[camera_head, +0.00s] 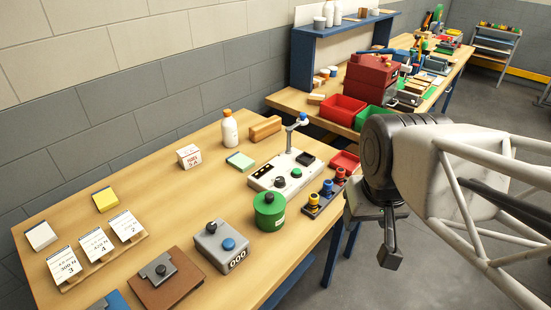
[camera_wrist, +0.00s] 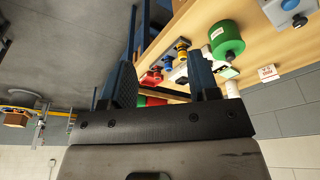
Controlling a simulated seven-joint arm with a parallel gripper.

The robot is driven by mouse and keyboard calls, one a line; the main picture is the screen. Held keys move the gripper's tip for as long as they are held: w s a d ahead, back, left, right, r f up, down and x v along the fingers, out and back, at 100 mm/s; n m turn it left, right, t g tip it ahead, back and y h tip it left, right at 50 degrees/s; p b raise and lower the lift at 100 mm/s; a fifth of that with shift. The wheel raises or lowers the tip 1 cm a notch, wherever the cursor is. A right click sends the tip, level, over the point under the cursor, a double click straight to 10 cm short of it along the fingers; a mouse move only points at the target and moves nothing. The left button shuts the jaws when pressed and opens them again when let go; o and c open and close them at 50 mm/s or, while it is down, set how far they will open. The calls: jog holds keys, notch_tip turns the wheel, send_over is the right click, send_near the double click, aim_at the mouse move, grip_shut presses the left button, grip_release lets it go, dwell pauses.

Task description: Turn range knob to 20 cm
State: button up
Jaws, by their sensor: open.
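A white instrument (camera_head: 266,180) with a blue-topped post, a green knob (camera_head: 281,181), a small black knob and dark panels stands on the bench; no range marking is readable, and I cannot tell which knob sets range. A grey box (camera_head: 215,252) nearer the front has a black knob, a blue knob (camera_head: 228,244) and a counter reading 000. My gripper (camera_head: 391,240) hangs right of the bench edge, apart from all knobs. In the wrist view my gripper (camera_wrist: 163,82) is open and empty, with the white instrument (camera_wrist: 179,73) partly hidden beyond its fingers.
A green canister (camera_head: 269,212) and a strip of coloured knobs (camera_head: 322,197) stand along the bench's right edge. Number cards (camera_head: 95,245) occupy the left.

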jog(key=shift+w, duration=0.1)
jog(key=n+g, duration=0.3)
jog(key=n, duration=0.4)
send_over(280, 179)
jog(key=f, duration=1)
jog(key=shift+s+d+f, duration=0.3)
jog(key=shift+s, duration=0.05)
jog(key=shift+w+a+f+n, duration=0.25)
jog(key=shift+w+f+n, duration=0.1)
jog(key=shift+w, duration=0.1)
jog(key=shift+f, duration=0.1)
jog(key=shift+f, duration=3.8)
